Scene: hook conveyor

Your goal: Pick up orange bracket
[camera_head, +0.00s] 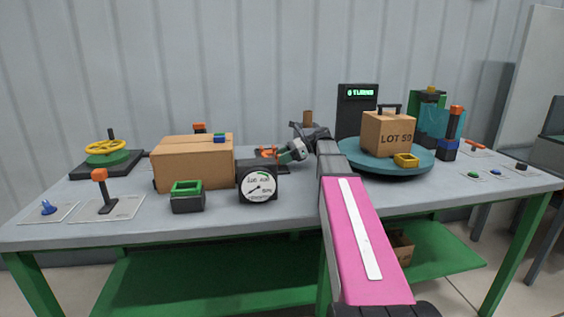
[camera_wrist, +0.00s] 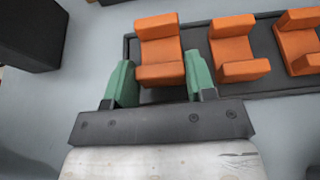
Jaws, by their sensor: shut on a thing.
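Several orange L-shaped brackets stand in a row on a dark tray (camera_wrist: 262,85) in the wrist view. My gripper (camera_wrist: 160,78) has its green fingers on either side of the leftmost orange bracket (camera_wrist: 159,50) and is shut on it. That bracket still appears to be at tray level. A second bracket (camera_wrist: 232,48) and a third (camera_wrist: 298,42) stand to its right, clear of the fingers. In the head view my gripper (camera_head: 284,156) reaches the orange brackets (camera_head: 266,152) behind the gauge, which partly hides the tray.
A pressure gauge (camera_head: 258,186) stands just in front of the tray. A cardboard box (camera_head: 193,166) is to the left, with a green-rimmed bin (camera_head: 187,197) before it. A blue turntable (camera_head: 378,164) carrying a box marked LOT 59 (camera_head: 388,133) is to the right.

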